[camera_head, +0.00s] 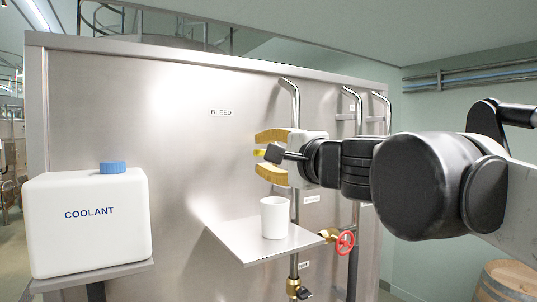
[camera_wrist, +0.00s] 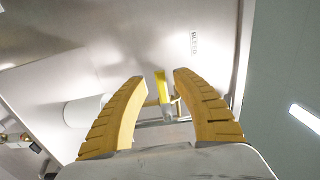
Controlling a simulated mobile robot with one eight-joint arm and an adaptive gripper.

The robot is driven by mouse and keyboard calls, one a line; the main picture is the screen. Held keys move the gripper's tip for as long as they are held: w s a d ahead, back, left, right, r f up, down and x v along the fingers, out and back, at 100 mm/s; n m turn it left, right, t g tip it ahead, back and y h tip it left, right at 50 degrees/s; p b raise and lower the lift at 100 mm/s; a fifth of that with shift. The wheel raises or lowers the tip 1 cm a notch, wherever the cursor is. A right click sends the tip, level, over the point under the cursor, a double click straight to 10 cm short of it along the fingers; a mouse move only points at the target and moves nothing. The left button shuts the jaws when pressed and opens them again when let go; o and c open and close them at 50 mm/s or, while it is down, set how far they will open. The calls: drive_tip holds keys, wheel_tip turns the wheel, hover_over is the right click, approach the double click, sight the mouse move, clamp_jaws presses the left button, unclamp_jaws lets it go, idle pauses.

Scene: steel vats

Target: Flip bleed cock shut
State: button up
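The BLEED label (camera_head: 221,112) is on the steel vat's front panel, and it also shows in the wrist view (camera_wrist: 194,43). A yellow lever (camera_wrist: 163,86) on a small metal valve body (camera_wrist: 170,109) shows in the wrist view, between my fingers as seen there. In the head view a small yellow piece (camera_head: 258,152), apparently this lever, shows between the fingers, partly hidden by a dark part of my wrist. My gripper (camera_head: 261,154) is open with its yellow fingers apart. In the wrist view (camera_wrist: 160,77) both fingers look clear of the lever; depth is hard to tell.
A white cup (camera_head: 274,218) stands on a steel shelf (camera_head: 250,250) below my gripper. A red handwheel (camera_head: 345,243) on a brass valve (camera_head: 328,235) is right of the shelf. Vertical pipes (camera_head: 295,100) run behind my arm. A COOLANT jug (camera_head: 88,225) stands at left.

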drive_tip(key=v, duration=1)
drive_tip(key=shift+s, duration=0.1)
